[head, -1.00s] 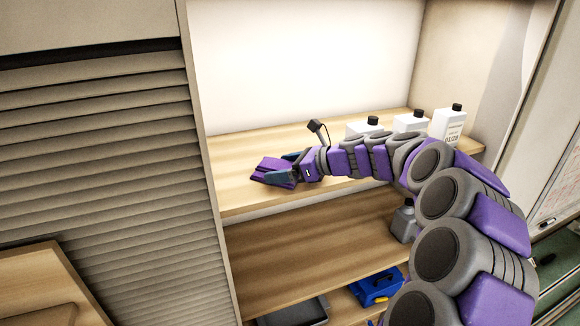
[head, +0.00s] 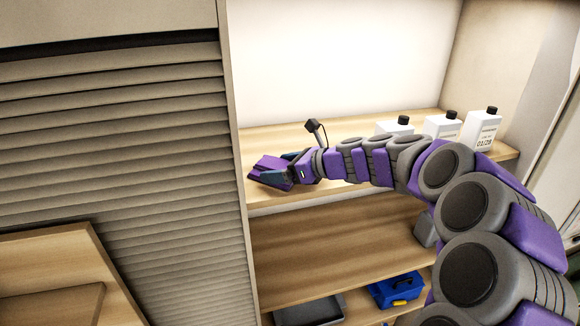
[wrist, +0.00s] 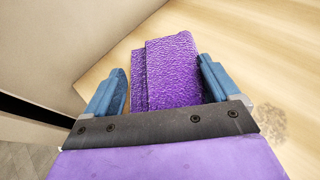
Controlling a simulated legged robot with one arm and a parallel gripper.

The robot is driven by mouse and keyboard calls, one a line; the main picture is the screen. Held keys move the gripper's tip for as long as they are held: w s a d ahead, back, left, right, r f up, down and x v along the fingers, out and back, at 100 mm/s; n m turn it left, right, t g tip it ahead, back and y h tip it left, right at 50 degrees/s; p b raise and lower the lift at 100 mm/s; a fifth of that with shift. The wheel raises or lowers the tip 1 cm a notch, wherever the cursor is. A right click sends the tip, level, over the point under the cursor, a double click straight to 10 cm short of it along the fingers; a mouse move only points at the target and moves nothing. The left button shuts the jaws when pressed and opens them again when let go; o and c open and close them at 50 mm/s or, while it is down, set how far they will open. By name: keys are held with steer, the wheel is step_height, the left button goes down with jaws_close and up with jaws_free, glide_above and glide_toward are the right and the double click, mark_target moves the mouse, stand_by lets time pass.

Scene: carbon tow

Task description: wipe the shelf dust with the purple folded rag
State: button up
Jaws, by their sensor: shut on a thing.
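The purple folded rag (head: 266,170) is in my gripper (head: 276,176), over the left end of the upper wooden shelf (head: 290,137). In the wrist view the rag (wrist: 172,72) sits between the two blue fingers of my gripper (wrist: 165,88), which are shut on it. The rag is low over the shelf; I cannot tell if it touches. A greyish speckled dust patch (wrist: 266,122) lies on the wood right of the right finger in the wrist view. The dust is not discernible in the head view.
Three white bottles with black caps, one of them labelled (head: 481,130), stand on the shelf's right part, behind my arm. The cabinet's side panel (head: 236,170) is close left of the rag. Lower shelves hold a blue box (head: 396,290) and a dark tray (head: 310,310).

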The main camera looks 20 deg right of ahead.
steer(key=shift+d+f, duration=0.15)
steer(key=shift+d, duration=4.45)
steer(key=shift+s+d, duration=0.1)
steer(key=shift+d, duration=1.8)
steer(key=shift+d+r, duration=0.2)
steer(key=shift+r, duration=0.8)
steer(key=shift+d+r, duration=0.15)
steer(key=shift+r, duration=0.85)
steer(key=shift+a+r, duration=0.25)
steer(key=shift+r, duration=0.3)
